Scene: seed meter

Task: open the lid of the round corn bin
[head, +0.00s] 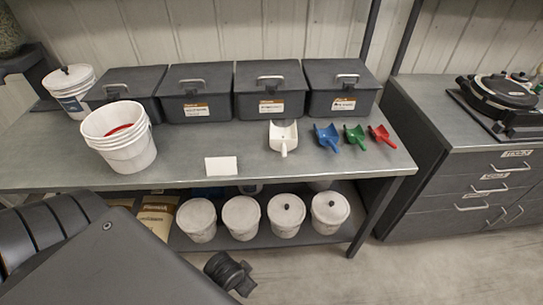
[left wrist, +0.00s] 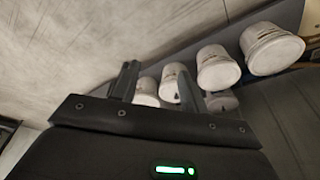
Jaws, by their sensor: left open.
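Several round white bins stand in a row on the lower shelf in the head view, all with lids on. The two at the right, the rightmost bin (head: 330,213) and its neighbour (head: 286,217), have black knobs on their lids. I cannot tell which bin is for corn. My left gripper (left wrist: 158,82) is open in the left wrist view, with bins beyond its fingers, and nothing shows between the fingers. My right gripper is not in view.
The grey bench top (head: 330,170) overhangs the shelf bins. On it are a lidded white pail (head: 70,90), stacked white buckets (head: 120,150), dark lidded boxes (head: 270,105) and scoops (head: 327,136). A drawer cabinet (head: 470,195) stands at right. Floor (head: 420,275) in front is clear.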

